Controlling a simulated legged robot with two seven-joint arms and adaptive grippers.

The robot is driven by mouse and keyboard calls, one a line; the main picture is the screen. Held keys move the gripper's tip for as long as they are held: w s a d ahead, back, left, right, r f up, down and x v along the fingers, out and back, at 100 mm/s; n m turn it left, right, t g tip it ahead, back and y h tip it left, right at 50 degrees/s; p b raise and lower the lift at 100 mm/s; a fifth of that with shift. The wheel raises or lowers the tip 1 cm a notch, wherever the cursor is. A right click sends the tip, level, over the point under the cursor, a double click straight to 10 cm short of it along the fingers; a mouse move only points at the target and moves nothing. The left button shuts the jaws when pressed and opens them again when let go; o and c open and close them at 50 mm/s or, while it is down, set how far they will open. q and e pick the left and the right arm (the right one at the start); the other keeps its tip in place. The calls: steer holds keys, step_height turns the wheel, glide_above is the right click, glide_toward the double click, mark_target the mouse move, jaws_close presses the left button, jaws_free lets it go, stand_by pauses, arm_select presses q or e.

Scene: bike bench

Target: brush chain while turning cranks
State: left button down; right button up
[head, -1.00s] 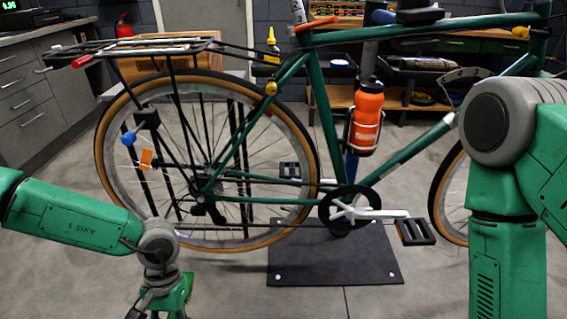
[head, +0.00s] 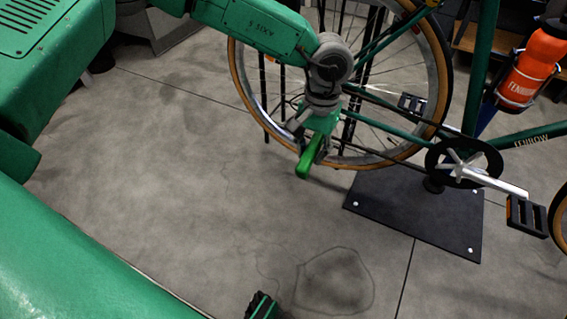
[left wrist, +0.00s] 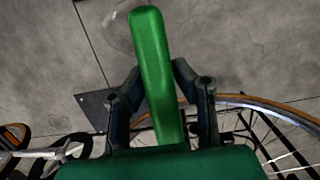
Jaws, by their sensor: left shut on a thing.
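My left gripper (head: 312,138) is shut on a brush with a green handle (head: 309,160). It hangs in front of the lower rear wheel (head: 236,75), left of the chainring (head: 437,163). In the left wrist view the green handle (left wrist: 152,60) sticks out between the two dark fingers (left wrist: 158,92); bristles cannot be made out. The silver crank arm (head: 502,185) points right and slightly down to a black pedal (head: 526,217). The other pedal (head: 411,103) shows behind the frame. The thin dark chain runs back from the chainring, partly hidden by my gripper.
The bike stands on a black base plate (head: 410,215). An orange bottle (head: 532,66) sits on the frame. The concrete floor (head: 190,160) left of and in front of the bike is clear.

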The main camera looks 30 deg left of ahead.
arm_select(q)
step_height(320, 180, up, 5)
steer(key=w+d, duration=0.3)
steer(key=w+f, duration=0.5)
steer(key=w, duration=0.4)
steer(key=shift+w+a+f+t, duration=0.2)
steer(key=shift+w+f+t, duration=0.1)
steer(key=shift+w+t, duration=0.1)
arm_select(e)
steer(key=shift+o, duration=1.4)
